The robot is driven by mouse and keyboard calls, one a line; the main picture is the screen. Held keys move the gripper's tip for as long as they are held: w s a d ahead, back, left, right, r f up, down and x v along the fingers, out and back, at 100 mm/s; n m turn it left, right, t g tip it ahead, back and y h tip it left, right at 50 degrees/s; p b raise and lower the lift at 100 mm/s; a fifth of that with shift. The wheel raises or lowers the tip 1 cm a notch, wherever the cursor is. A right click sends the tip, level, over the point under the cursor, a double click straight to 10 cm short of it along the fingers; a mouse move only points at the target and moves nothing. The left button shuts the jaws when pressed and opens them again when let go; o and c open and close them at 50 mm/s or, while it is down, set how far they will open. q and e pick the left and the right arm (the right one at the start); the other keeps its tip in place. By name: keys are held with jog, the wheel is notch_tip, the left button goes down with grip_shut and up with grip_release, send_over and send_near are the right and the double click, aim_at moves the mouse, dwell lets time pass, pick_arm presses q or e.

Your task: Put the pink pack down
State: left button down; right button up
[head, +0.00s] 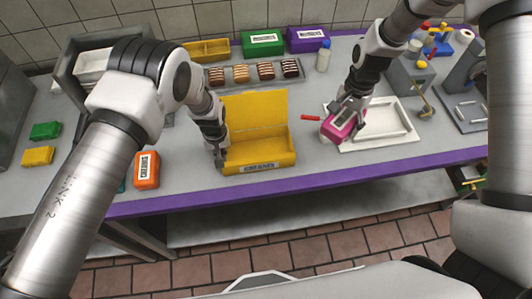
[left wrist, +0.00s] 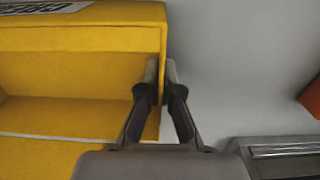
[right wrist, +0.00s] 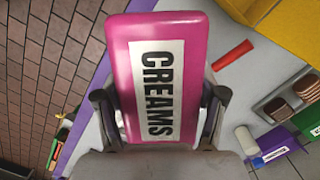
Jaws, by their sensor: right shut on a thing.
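The pink pack (head: 333,131), labelled CREAMS, is in my right gripper (head: 350,108), over the left end of the white tray (head: 404,137). In the right wrist view the pink pack (right wrist: 185,42) stands between the two fingers (right wrist: 160,105), which press on its sides. Whether its underside touches the tray is hidden. My left gripper (head: 221,160) is at the left end of the open yellow box (head: 268,157). In the left wrist view its fingers (left wrist: 161,85) are close together on either side of the yellow box's side wall (left wrist: 163,45).
A red stick (head: 310,118) lies between box and tray. Several striped cream sandwiches (head: 266,71) stand behind the box. An orange pack (head: 147,170) lies left of it. Green (head: 262,43) and purple (head: 308,39) boxes stand at the back. The purple front edge (head: 340,177) bounds the table.

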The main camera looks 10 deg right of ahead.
jog(key=w+a+f+m+y, duration=0.1)
jog(key=w+a+m, duration=0.25)
jog(key=a, duration=0.55)
jog(key=w+a+m+y, duration=0.15)
jog(key=a+m, duration=0.25)
jog(key=a, duration=0.6)
pick_arm(q)
jog(key=shift+d, duration=0.1)
pick_arm(e)
send_over(266, 154)
jog(key=shift+t+h, duration=0.35)
jog(key=shift+t, duration=0.05)
notch_tip(266, 154, down, 10)
jog(key=shift+w+f, duration=0.1)
jog(key=shift+f, duration=0.15)
jog(key=shift+f, duration=0.25)
jog(key=shift+f, duration=0.35)
jog(key=o, duration=1.3)
